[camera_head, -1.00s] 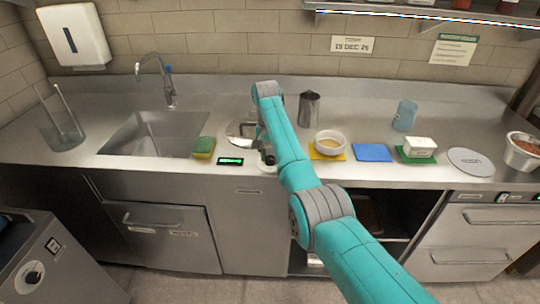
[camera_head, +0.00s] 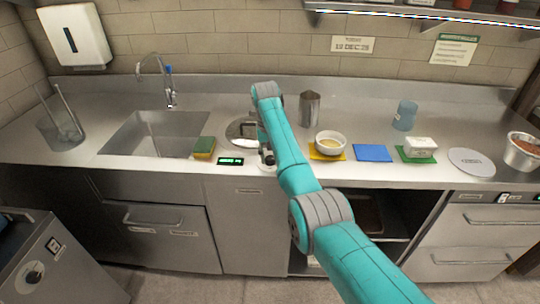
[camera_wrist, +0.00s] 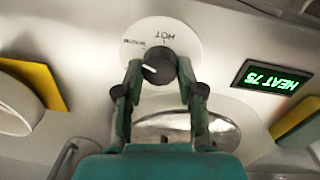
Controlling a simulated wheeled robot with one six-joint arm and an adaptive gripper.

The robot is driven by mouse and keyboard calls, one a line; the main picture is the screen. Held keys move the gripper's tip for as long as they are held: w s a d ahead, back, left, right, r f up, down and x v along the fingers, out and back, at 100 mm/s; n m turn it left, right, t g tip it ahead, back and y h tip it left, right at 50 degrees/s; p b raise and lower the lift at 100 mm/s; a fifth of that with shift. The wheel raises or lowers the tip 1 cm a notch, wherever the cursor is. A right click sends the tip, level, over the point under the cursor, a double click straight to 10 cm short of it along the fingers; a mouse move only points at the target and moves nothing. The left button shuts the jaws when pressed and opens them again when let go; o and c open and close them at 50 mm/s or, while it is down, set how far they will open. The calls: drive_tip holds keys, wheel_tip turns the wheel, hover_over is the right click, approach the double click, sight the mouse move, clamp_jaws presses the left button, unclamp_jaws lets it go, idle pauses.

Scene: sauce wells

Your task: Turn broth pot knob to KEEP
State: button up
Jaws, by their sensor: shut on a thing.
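The broth pot knob (camera_wrist: 160,63) is black with a white pointer mark, on a white round dial (camera_wrist: 187,35) in the wrist view. The dial carries the word HOT, seen upside down, and a smaller word on the left too blurred to read. The pointer mark lies toward the lower left in that view. My gripper (camera_wrist: 160,68) is shut on the knob, a finger on each side. In the head view my gripper (camera_head: 267,157) is at the counter's front, hiding most of the knob. A green display (camera_wrist: 274,77) reads HEAT 75; it also shows in the head view (camera_head: 230,161).
A round metal lid or well (camera_head: 238,130) lies behind the display. A sponge (camera_head: 204,147) is left of it. A white bowl (camera_head: 331,143) on a yellow mat and a metal pitcher (camera_head: 309,108) stand close on the right of my arm. A sink (camera_head: 155,133) is at left.

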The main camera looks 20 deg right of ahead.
sight(268, 158)
drive_tip(key=n, duration=0.5)
drive_tip(key=shift+a+n, duration=0.1)
drive_tip(key=shift+n, duration=0.2)
drive_tip(key=shift+s+n, duration=0.1)
drive_tip(key=shift+n, duration=2.2)
drive_tip(key=o, duration=1.1)
drive_tip(key=shift+o, duration=0.2)
drive_tip(key=r, duration=0.7)
drive_tip(key=shift+s+a+r, duration=0.15)
drive_tip(key=shift+a+r, duration=0.05)
